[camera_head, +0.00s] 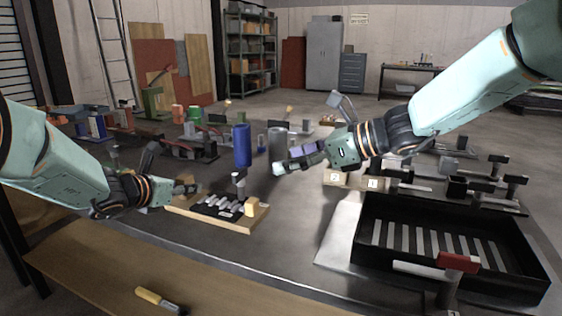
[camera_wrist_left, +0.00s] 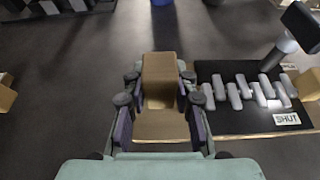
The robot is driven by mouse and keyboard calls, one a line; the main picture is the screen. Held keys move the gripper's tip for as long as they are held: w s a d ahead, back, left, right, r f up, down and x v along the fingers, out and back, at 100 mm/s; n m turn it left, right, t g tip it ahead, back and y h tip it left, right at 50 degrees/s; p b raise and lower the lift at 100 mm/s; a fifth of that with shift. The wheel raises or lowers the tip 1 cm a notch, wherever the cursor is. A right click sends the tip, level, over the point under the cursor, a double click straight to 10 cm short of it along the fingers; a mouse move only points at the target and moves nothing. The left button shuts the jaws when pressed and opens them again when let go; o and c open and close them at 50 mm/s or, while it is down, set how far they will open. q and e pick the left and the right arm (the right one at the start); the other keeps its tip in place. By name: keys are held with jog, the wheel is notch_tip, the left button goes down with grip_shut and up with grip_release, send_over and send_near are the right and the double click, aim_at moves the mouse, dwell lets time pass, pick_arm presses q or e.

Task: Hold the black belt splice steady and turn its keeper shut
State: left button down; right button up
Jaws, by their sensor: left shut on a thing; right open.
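The black belt splice (camera_head: 214,209) lies on a light wooden board (camera_head: 232,225), with several grey links across it. It also shows in the left wrist view (camera_wrist_left: 212,70), beside a white label reading SHUT (camera_wrist_left: 287,119). The keeper (camera_head: 239,184), a grey post with a black top, stands at the far side of the splice; in the left wrist view its handle (camera_wrist_left: 282,48) leans over the links. My left gripper (camera_wrist_left: 158,100) is shut on a tan block (camera_wrist_left: 163,72) at the board's left side. My right gripper (camera_head: 306,134) is open and empty, above and right of the board.
A blue cylinder (camera_head: 242,145) and a grey cylinder (camera_head: 277,144) stand behind the board. A black tray (camera_head: 375,250) with a red-topped lever (camera_head: 458,263) is at the right. A yellow-handled tool (camera_head: 150,296) lies on the wooden front ledge. Dark tabletop between board and tray is clear.

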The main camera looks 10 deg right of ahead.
dwell(0.3)
pick_arm(q)
jog(key=c, duration=1)
grip_release()
